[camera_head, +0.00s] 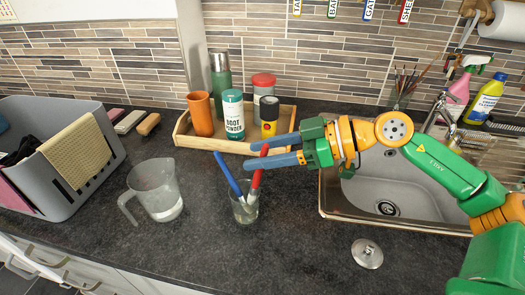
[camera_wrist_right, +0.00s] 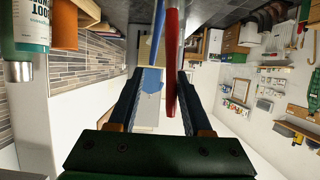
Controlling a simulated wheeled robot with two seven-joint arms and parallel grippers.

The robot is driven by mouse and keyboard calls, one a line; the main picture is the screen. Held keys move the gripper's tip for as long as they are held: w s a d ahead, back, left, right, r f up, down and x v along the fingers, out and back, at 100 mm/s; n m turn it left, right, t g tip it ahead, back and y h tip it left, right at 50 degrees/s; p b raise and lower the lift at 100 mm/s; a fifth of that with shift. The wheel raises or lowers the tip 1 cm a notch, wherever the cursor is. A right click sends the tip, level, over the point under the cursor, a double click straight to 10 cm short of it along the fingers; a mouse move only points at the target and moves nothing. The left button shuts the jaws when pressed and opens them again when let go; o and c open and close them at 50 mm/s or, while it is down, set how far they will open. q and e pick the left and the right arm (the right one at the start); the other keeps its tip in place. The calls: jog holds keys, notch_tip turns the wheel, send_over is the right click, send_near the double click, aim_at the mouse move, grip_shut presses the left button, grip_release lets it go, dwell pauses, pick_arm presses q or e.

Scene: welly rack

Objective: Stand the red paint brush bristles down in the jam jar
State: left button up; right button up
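The clear jam jar (camera_head: 245,212) stands on the dark worktop near the middle. The red paint brush (camera_head: 256,180) leans in it, its upper end sticking out to the right; its bristles cannot be made out. A blue brush (camera_head: 229,174) leans left in the same jar. My right gripper (camera_head: 249,156) is open above the jar, its fingers pointing left, with the red brush's upper part between them. In the right wrist view the red brush (camera_wrist_right: 172,60) is close to the right-hand finger, with a wide gap between the fingers (camera_wrist_right: 158,85). My left gripper is out of view.
A clear jug (camera_head: 155,190) stands left of the jar, beside a grey crate (camera_head: 40,190). A wooden tray (camera_head: 190,140) of bottles is behind. The sink (camera_head: 400,195) is at right, with a metal plug (camera_head: 367,253) in front. The worktop before the jar is clear.

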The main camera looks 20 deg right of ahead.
jog(key=b+v, duration=0.3)
jog(key=v, duration=0.4)
jog(key=shift+b, duration=0.4)
dwell(0.5)
